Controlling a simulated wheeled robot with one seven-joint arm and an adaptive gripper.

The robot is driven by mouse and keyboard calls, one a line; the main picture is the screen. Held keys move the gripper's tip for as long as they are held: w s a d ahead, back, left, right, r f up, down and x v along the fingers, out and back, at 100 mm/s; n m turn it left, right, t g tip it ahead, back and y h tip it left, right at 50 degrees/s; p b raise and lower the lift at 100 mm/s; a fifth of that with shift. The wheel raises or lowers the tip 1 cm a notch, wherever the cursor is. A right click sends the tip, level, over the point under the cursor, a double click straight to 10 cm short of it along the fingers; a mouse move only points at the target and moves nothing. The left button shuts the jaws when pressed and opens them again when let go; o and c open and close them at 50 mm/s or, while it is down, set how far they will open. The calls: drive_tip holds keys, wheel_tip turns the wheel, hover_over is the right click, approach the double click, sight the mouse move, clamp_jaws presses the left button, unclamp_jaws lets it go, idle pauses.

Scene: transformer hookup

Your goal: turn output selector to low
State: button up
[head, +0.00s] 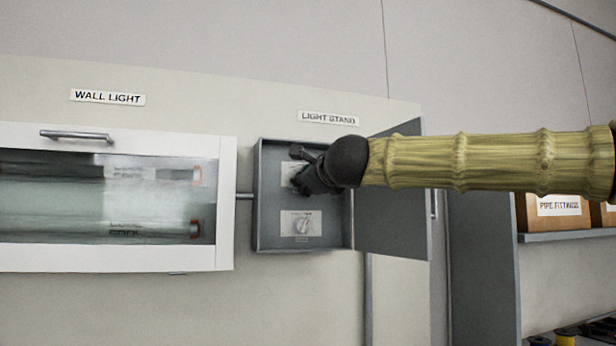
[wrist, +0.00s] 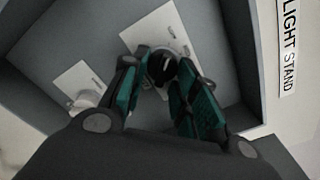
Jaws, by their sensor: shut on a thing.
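The grey control box (head: 281,247) under the LIGHT STAND label hangs on the wall with its door open. Inside are two pale plates, one above the other. My gripper (head: 303,172) reaches into the box at the upper plate (wrist: 150,32) and covers most of it in the head view. In the wrist view its green fingers (wrist: 160,80) are shut on a dark upper knob (wrist: 162,66) on that plate. The lower knob (head: 303,225) is pale, sits on its own plate and is untouched. The plate lettering is too small to read, and the upper knob's pointing direction is unclear.
The box door (head: 392,215) stands open to the right, below my arm. A glass-fronted wall light case (head: 225,205) is close on the left, joined by a short pipe. A shelf with a PIPE FITTINGS box (head: 555,221) stands at the right.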

idle(0.3)
drive_tip(key=o, duration=0.9)
drive_tip(key=v, duration=1.2)
